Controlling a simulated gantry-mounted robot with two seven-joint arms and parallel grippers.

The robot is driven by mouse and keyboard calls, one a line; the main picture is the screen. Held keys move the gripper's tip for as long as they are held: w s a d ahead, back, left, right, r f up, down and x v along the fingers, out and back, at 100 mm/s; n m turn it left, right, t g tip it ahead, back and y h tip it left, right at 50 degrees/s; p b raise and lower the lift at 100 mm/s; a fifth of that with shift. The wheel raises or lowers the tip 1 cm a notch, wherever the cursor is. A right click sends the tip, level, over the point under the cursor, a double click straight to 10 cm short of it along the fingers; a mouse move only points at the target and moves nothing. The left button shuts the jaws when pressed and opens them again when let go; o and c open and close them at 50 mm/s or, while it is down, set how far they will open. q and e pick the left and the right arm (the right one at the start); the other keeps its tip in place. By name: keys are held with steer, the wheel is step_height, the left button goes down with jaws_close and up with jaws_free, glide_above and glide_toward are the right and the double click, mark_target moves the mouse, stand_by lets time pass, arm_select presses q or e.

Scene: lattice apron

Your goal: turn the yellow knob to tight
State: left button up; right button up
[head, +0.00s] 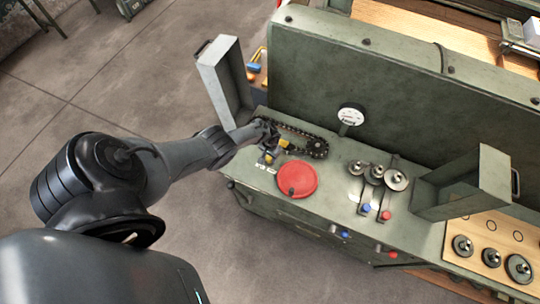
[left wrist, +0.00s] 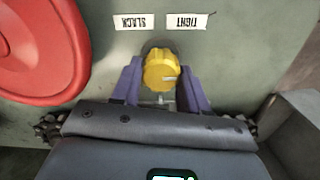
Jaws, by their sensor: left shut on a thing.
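The yellow knob (left wrist: 161,70) sits between the two purple fingers of my left gripper (left wrist: 163,88) in the left wrist view, with the fingers closed on its sides. Two white labels are above it, upside down in that view: SLACK (left wrist: 142,22) and TIGHT (left wrist: 188,22). A light mark on the knob's face points toward the right of that view. In the head view my left gripper (head: 272,150) covers much of the knob (head: 284,143) at the bench's left end. My right gripper is not in view.
A red round cover (head: 297,179) lies right beside the knob. A chain on sprockets (head: 316,147) runs behind it. An open grey box (head: 226,80) stands at the left end. Gears on levers (head: 375,174) and a pressure gauge (head: 350,115) are to the right.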

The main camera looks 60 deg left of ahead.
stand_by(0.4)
arm_select(q)
steer(key=o, duration=1.1)
steer(key=shift+c, duration=0.2)
